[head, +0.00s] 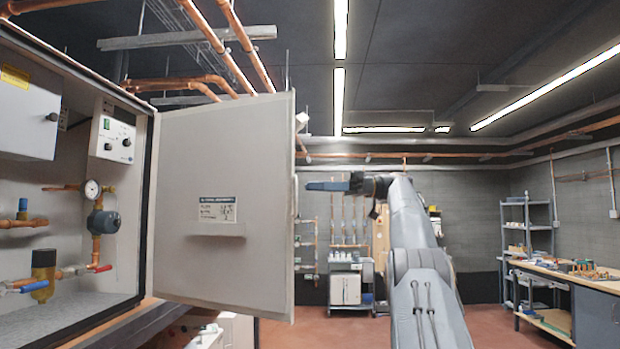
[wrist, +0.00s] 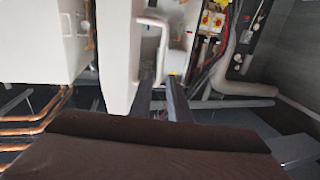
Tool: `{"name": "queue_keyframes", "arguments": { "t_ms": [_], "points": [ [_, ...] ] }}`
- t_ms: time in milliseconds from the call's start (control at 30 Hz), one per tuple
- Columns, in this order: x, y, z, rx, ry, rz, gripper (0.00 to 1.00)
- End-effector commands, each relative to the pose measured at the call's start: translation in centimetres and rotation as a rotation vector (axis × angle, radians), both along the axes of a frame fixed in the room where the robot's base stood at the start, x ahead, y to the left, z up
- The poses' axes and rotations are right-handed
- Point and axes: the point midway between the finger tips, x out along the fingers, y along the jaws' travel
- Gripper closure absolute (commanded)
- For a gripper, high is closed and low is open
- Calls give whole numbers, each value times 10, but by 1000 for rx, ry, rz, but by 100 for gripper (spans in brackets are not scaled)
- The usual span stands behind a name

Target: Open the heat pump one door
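The heat pump one door (head: 222,270) stands swung wide open on the left in the head view, its inner face with a label and a small ledge towards me. In the wrist view the door (wrist: 118,60) shows nearly edge-on, with a white loop handle (wrist: 152,20) on its outer side. My gripper (head: 308,186) is just right of the door's free edge, pointing left. In the wrist view my gripper (wrist: 161,80) has its two fingers apart, close to the lower end of the handle. I cannot tell whether they touch it.
The open cabinet (head: 75,215) holds a gauge, valves, pipes and control boxes. Copper pipes (head: 215,40) run overhead. A workbench (head: 570,275) and a shelf rack (head: 530,240) stand at the right, a small cart (head: 350,283) at the back. The red floor between is clear.

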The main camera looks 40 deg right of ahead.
Motion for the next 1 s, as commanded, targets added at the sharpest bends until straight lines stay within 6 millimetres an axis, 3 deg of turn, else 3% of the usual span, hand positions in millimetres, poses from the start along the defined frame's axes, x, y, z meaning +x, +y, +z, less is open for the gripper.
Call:
{"name": "queue_keyframes", "arguments": {
  "t_ms": [333,1000],
  "points": [
    [-7,-13,0,0,0,1,84],
    [-7,-14,-1,0,-1,1,84]
  ]
}}
